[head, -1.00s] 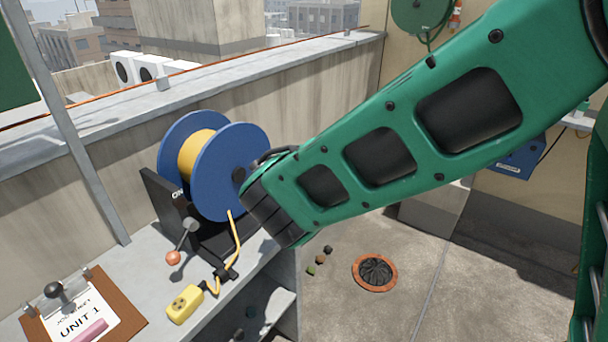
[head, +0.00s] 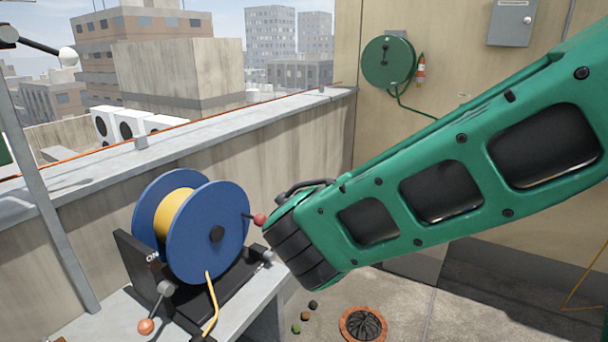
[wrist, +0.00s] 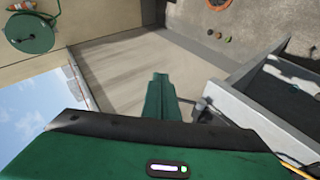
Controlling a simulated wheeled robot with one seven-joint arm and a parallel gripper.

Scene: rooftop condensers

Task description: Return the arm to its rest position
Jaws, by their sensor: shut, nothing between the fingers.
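My green arm (head: 420,190) reaches in from the right in the head view. Its dark-banded end is in front of the parapet, just right of the blue cable reel (head: 208,235); I cannot tell whether they touch. My gripper itself does not show there. In the wrist view my gripper (wrist: 160,78) is shut and empty, its green fingers together, pointing toward the wall and floor. Nothing is held.
The parapet (head: 290,150) runs behind. A hose reel (head: 388,62) hangs on the wall. A drain (head: 363,325) and small lumps lie on open floor.

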